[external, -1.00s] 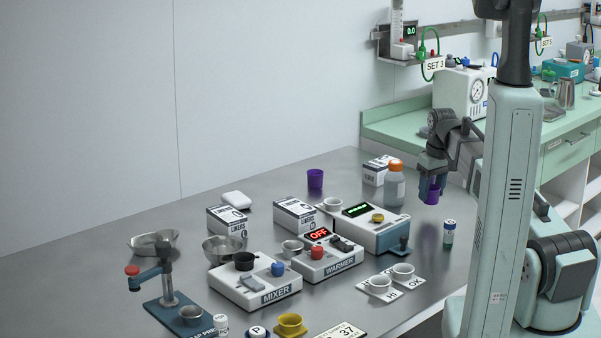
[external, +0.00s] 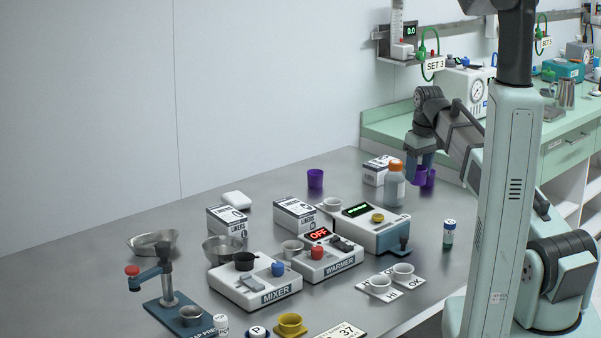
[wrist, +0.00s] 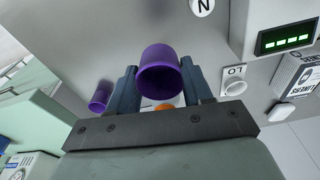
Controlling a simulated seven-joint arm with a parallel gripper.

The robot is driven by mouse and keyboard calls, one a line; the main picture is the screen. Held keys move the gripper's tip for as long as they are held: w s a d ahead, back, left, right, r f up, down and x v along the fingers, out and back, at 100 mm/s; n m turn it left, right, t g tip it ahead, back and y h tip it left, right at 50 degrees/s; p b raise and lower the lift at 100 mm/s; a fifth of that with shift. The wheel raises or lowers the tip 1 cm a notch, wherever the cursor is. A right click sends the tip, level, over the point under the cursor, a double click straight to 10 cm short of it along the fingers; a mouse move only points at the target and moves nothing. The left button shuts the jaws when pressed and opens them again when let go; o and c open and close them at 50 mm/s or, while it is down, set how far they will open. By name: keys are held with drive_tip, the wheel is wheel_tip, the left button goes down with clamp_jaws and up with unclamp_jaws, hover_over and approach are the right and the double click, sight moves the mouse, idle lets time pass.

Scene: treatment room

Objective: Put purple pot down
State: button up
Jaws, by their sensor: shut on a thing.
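My gripper (external: 422,162) is shut on a purple pot (external: 418,176), holding it near the orange-capped bottle at the far right of the table. In the wrist view the held purple pot (wrist: 160,72) sits between both fingers, its open mouth toward the camera. I cannot tell whether its base touches the table. A second purple pot (wrist: 99,98) shows left of the gripper in the wrist view; in the external view it is partly hidden beside the fingers (external: 430,178). Another purple pot (external: 316,179) stands upright behind the liners boxes.
The orange-capped bottle (external: 394,186) and a white box (external: 376,171) stand just left of my gripper. A device with a green display (external: 372,227) and a small vial (external: 449,234) are nearer the camera. Bare table lies around the back purple pot. A green counter (external: 395,126) is behind.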

drive_tip(key=s+a+n, duration=0.1)
drive_tip(key=a, duration=1)
drive_tip(key=s+a+n, duration=0.1)
drive_tip(key=a+n, duration=0.1)
drive_tip(key=a, duration=1)
drive_tip(key=s+a+r+n, duration=0.1)
drive_tip(key=a, duration=1.1)
drive_tip(key=shift+s+n+g, duration=0.25)
drive_tip(key=shift+n+g, duration=0.15)
drive_tip(key=w+a, duration=0.1)
drive_tip(key=a, duration=0.6)
wheel_tip(320, 180, up, 2)
drive_tip(key=m, duration=0.2)
hover_over(235, 195)
drive_tip(key=shift+m+t, duration=0.3)
drive_tip(key=shift+m, duration=0.3)
drive_tip(key=f, duration=0.9)
drive_tip(key=shift+s+d+f, duration=0.2)
drive_tip(key=shift+s+f, duration=0.1)
drive_tip(key=shift+f, duration=0.05)
drive_tip(key=shift+f, duration=0.15)
drive_tip(key=o, duration=1)
